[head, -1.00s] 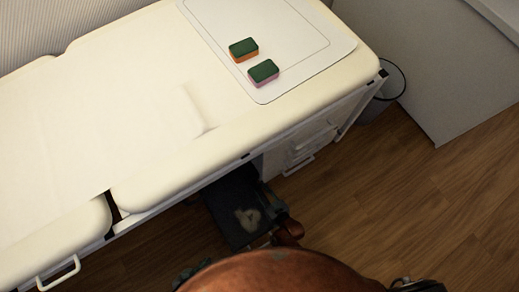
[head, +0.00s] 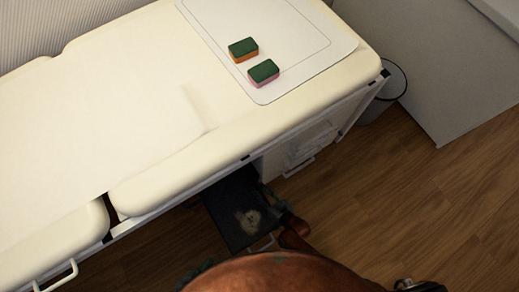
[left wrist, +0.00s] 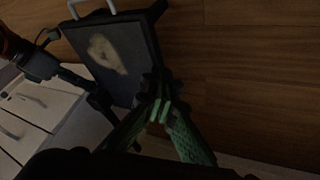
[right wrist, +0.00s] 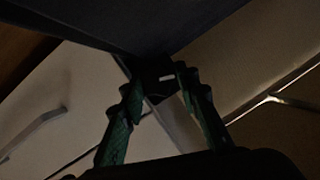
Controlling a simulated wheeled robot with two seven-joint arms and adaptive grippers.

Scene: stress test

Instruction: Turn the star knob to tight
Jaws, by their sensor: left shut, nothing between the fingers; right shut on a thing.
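A dark, star-like knob (right wrist: 152,74) with a small pale mark sits under the edge of a dark panel in the right wrist view. It is dim and partly hidden by the fingers, so its turned position cannot be read. My right gripper (right wrist: 157,84) is shut on it, one green finger on each side. In the head view my right gripper (head: 277,207) is at the right side of the dark step (head: 222,203). My left gripper (left wrist: 162,110) is shut and empty near the step, which also shows in the left wrist view (left wrist: 88,47). The left fingers show partly in the head view (head: 196,273).
A cream padded bench (head: 150,185) stands over the step. Two green-topped sponges, orange (head: 243,50) and pink (head: 263,73), lie on its white mat (head: 300,65). A bin (head: 385,95) stands at the bench's right end. The wooden floor (head: 400,200) at right is clear.

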